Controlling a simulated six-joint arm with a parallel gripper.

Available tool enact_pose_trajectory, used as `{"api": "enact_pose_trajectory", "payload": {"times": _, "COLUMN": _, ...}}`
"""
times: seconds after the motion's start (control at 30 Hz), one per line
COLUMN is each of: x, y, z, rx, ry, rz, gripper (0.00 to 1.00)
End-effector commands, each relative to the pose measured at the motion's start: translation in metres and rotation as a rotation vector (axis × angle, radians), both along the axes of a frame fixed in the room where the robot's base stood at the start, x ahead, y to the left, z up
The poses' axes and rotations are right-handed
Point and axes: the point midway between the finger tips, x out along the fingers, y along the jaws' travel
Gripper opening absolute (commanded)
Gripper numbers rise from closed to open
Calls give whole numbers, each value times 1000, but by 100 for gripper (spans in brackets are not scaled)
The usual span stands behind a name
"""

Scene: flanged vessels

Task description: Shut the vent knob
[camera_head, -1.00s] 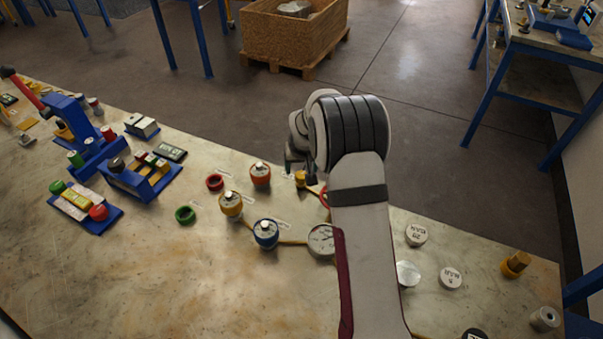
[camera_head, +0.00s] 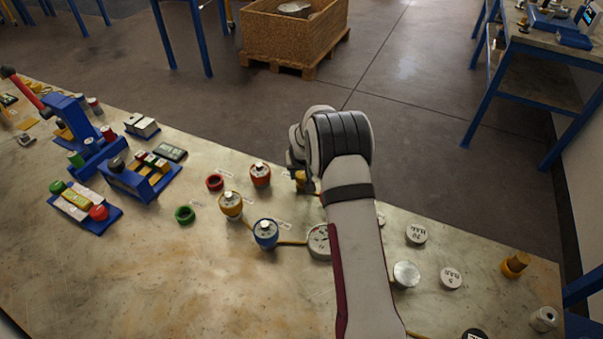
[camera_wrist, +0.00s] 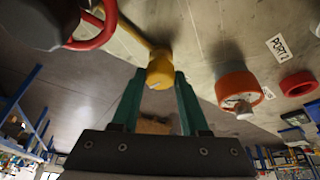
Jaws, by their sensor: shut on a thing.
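The vent knob appears to be the small yellow knob (camera_wrist: 160,68), which stands on a yellow pipe at the bench's far edge in the wrist view. My gripper (camera_wrist: 159,80) has its two green fingers on either side of this knob, closed on it. In the head view the yellow knob (camera_head: 301,177) is partly covered by my gripper (camera_head: 302,184), and my arm reaches over the bench from the front. A red ring-shaped part (camera_wrist: 96,28) and a dark round body lie left of the knob in the wrist view.
A red-orange vessel (camera_head: 260,175), a yellow vessel (camera_head: 230,205) and a blue vessel (camera_head: 266,233) stand left of my arm. A white gauge (camera_head: 318,241) sits close beside it. Loose discs (camera_head: 416,234) lie to the right. The bench's front left is clear.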

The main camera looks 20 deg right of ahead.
Motion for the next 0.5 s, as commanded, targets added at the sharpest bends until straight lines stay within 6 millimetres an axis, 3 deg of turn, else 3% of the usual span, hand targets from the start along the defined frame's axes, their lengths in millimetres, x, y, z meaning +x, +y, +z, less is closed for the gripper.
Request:
{"api": "enact_pose_trajectory", "payload": {"times": 0.17, "x": 0, "y": 0, "z": 0, "rx": 0, "ry": 1, "rz": 11, "gripper": 0}}
{"api": "enact_pose_trajectory", "payload": {"times": 0.5, "x": -1, "y": -2, "z": 0, "rx": 2, "ry": 3, "rz": 245, "gripper": 0}}
